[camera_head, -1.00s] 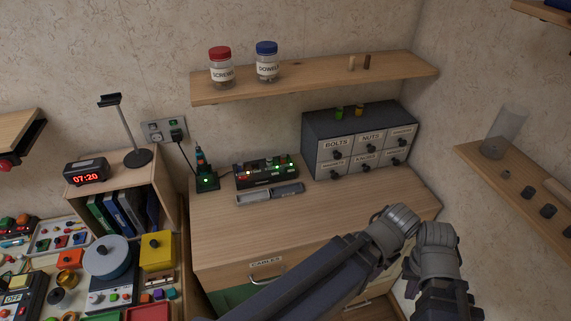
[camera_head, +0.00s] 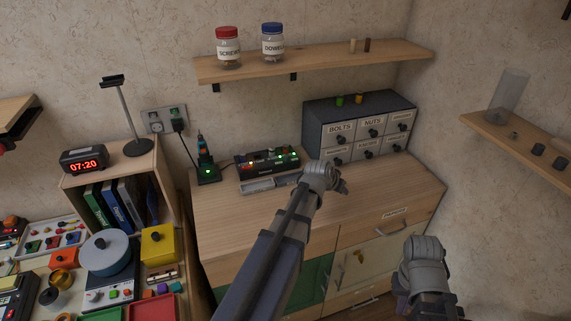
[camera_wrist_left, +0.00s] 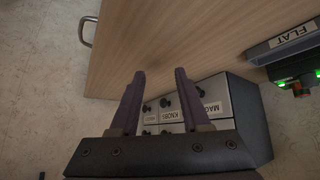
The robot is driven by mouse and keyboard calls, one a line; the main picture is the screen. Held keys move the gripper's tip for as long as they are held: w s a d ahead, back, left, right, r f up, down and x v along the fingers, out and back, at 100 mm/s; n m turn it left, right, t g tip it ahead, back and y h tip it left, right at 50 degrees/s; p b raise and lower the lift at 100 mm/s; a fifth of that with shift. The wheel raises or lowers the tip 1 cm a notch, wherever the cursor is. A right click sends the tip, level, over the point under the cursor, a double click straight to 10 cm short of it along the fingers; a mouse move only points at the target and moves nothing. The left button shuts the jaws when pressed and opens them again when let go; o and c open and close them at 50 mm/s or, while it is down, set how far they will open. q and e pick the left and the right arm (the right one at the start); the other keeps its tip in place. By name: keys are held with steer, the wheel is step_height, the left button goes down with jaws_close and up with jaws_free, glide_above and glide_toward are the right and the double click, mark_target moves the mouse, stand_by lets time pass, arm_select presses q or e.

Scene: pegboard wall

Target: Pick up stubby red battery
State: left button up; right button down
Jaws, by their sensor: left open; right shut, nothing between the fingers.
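A black battery charger (camera_head: 250,172) with green lights stands on the wooden cabinet top. Small red spots show on it, but I cannot tell which, if any, is the stubby red battery. Part of the charger also shows at the right edge of the left wrist view (camera_wrist_left: 303,84). My left gripper (camera_wrist_left: 157,95) is open and empty, its fingers over the cabinet top toward the labelled drawers. In the head view my left wrist hides most of it, right of the charger. My right gripper (camera_head: 428,300) is low at the right, shut and empty, away from the charger.
A grey tray (camera_head: 258,187), labelled FLAT in the left wrist view (camera_wrist_left: 285,45), lies before the charger. A drawer unit (camera_head: 312,125) stands at the back right. A shelf (camera_head: 330,62) with two jars overhangs. The cabinet top's right side (camera_head: 400,190) is clear.

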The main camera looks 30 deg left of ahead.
mark_target(285, 147)
arm_select(q)
steer(key=w+a+t+b, duration=0.1)
steer(key=w+a, duration=0.1)
steer(key=a, duration=0.2)
steer(key=w+a+n+t+y+b, duration=0.1)
steer(key=w+a, duration=0.1)
steer(key=a, duration=0.3)
steer(key=w+a+n+t+y+b, duration=0.1)
steer(key=a, duration=0.4)
steer(key=shift+w+a+f, duration=0.1)
steer(key=shift+w+a, duration=0.05)
steer(key=shift+w, duration=0.25)
steer(key=a+y, duration=0.1)
steer(key=a, duration=0.2)
steer(key=a+r+n+t+y+b, duration=0.1)
steer(key=a, duration=0.3)
steer(key=a+r+t, duration=0.1)
steer(key=a, duration=0.3)
steer(key=shift+w+r+n+y+b, duration=0.2)
steer(key=shift+w+n+y+b, duration=0.1)
steer(key=shift+n+y, duration=0.1)
steer(key=shift+f+b+x, duration=0.2)
steer(key=shift+b+x, duration=1.4)
steer(key=shift+x, duration=2.35)
steer(key=shift+s, duration=0.15)
arm_select(e)
step_height(285, 147, down, 10)
steer(key=shift+r, duration=0.15)
arm_select(q)
steer(key=shift+c, duration=0.2)
